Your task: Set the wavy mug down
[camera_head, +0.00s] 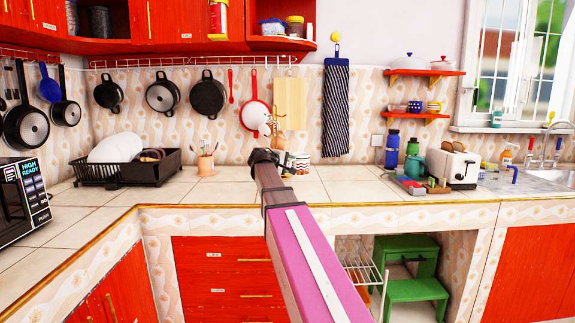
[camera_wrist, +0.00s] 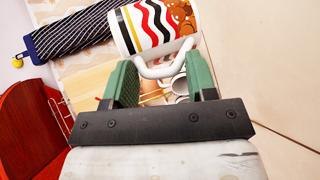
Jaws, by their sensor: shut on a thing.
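The wavy mug (camera_head: 302,162) is white with black, red and yellow wavy stripes. In the head view it shows just right of my gripper (camera_head: 268,156), over the back of the tiled counter (camera_head: 235,187). In the wrist view the mug (camera_wrist: 153,27) fills the top middle, with a brown patterned patch on its right. My gripper's green fingers (camera_wrist: 158,72) are on either side of its white handle (camera_wrist: 166,66), shut on it. The arm hides part of the counter, and I cannot tell whether the mug's base touches it.
A black dish rack (camera_head: 125,170) with plates and a cup of utensils (camera_head: 206,162) stand left. Bottles (camera_head: 392,149) and a toaster (camera_head: 452,166) stand right. Pans (camera_head: 208,95), a cutting board (camera_head: 290,103) and a striped cloth (camera_head: 337,107) hang behind.

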